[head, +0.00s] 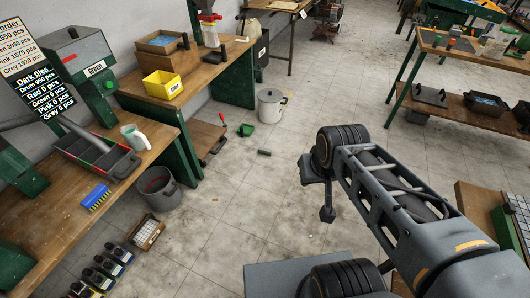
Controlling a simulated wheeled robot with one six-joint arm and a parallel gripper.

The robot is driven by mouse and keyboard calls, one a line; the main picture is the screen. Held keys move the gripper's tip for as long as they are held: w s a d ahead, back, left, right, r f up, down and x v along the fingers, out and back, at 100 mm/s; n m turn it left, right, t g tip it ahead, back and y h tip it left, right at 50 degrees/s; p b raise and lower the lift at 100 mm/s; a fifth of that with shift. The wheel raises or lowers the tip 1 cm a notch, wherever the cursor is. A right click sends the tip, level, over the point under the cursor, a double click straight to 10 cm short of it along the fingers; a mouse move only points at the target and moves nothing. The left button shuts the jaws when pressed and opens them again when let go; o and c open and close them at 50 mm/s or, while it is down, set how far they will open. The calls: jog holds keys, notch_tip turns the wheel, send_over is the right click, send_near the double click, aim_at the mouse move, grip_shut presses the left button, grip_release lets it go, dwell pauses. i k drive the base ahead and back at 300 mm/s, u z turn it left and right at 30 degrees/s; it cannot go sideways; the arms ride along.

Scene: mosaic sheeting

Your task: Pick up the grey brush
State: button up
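I cannot make out a grey brush for certain in the head view. My gripper (327,214) appears at the far end of my arm, above the open floor and away from the benches. Its fingers are too small and dark to tell whether they are open. I see nothing clearly held.
A grey bucket (158,190) and a crate of white tiles (147,233) stand beside the left bench (60,215). A white lidded pot (271,106) and a green dustpan (246,130) are on the floor farther back. The middle floor is mostly clear. Another workbench (470,112) stands at right.

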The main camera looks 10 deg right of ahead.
aim_at(267, 151)
jog(key=u, duration=0.2)
jog(key=i, duration=3)
jog(key=u, duration=0.25)
